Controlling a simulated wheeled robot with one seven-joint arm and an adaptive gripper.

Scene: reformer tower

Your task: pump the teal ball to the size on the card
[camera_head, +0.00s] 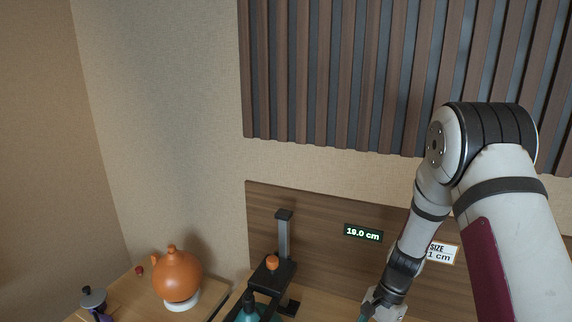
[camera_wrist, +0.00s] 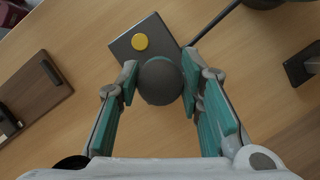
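The teal ball (camera_head: 262,314) shows only its top at the bottom edge of the head view, under a black measuring stand (camera_head: 284,240) with an orange knob. A display (camera_head: 363,233) on the back panel reads 19.0 cm. The size card (camera_head: 441,254) is partly covered by my arm; only "SIZE" and "1 cm" show. In the wrist view, my gripper (camera_wrist: 160,78) has its teal pads on both sides of a dark grey round knob (camera_wrist: 160,85), with no clear gap. The knob stands over a dark plate (camera_wrist: 124,50) with a yellow disc. What lies below the knob is hidden.
An orange round object (camera_head: 177,276) rests on a white ring at the left of the bench. A purple and grey item (camera_head: 94,300) stands left of it. In the wrist view, a brown board (camera_wrist: 35,88) lies left, and a dark hose (camera_wrist: 215,22) runs to the upper right.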

